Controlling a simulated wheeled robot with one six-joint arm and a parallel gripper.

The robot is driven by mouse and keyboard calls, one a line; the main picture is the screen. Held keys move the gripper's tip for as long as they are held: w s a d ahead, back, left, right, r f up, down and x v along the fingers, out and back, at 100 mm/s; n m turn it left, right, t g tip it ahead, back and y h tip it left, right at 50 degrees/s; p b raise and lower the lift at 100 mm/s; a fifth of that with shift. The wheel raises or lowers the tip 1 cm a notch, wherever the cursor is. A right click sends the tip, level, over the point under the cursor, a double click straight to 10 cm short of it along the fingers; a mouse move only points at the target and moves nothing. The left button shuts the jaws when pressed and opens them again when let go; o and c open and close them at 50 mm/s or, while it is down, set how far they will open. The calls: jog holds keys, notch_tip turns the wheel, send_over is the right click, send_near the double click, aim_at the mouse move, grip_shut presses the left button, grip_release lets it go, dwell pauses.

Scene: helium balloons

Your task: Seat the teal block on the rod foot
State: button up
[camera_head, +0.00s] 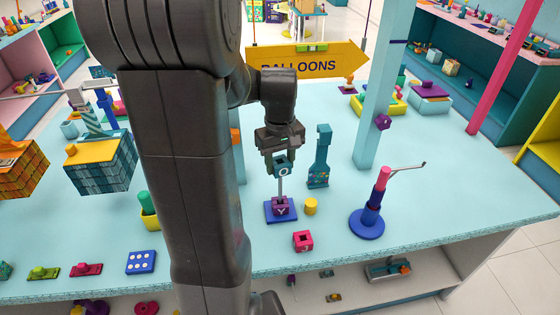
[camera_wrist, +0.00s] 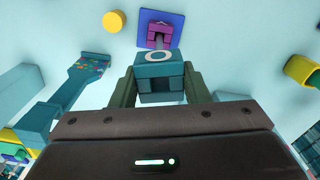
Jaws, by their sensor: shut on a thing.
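My gripper (camera_head: 281,160) is shut on the teal block (camera_head: 281,171), which has a pale ring mark on its face. The teal block also shows between my fingers in the wrist view (camera_wrist: 160,72). Below it stands the rod foot, a blue square base (camera_head: 269,211) with a thin grey rod (camera_head: 280,187) rising from it. A purple block (camera_head: 280,207) with a Y sits on the base around the rod. The teal block is well above the purple block, near the rod's top. Whether the rod has entered it is hard to tell.
A yellow cylinder (camera_head: 311,206) and a teal upright tool (camera_head: 320,157) stand right of the base. A pink block (camera_head: 303,241) lies in front. A blue round stand (camera_head: 367,223) with a side arm and a teal post (camera_head: 377,90) are further right.

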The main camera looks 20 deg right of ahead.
aim_at(280, 187)
jog(key=shift+f+b, duration=3.45)
jog(key=shift+f, duration=1.45)
jog(key=shift+r, duration=0.2)
jog(key=shift+r+p, duration=3.95)
jog(key=shift+r, duration=0.75)
jog(key=shift+d, duration=0.1)
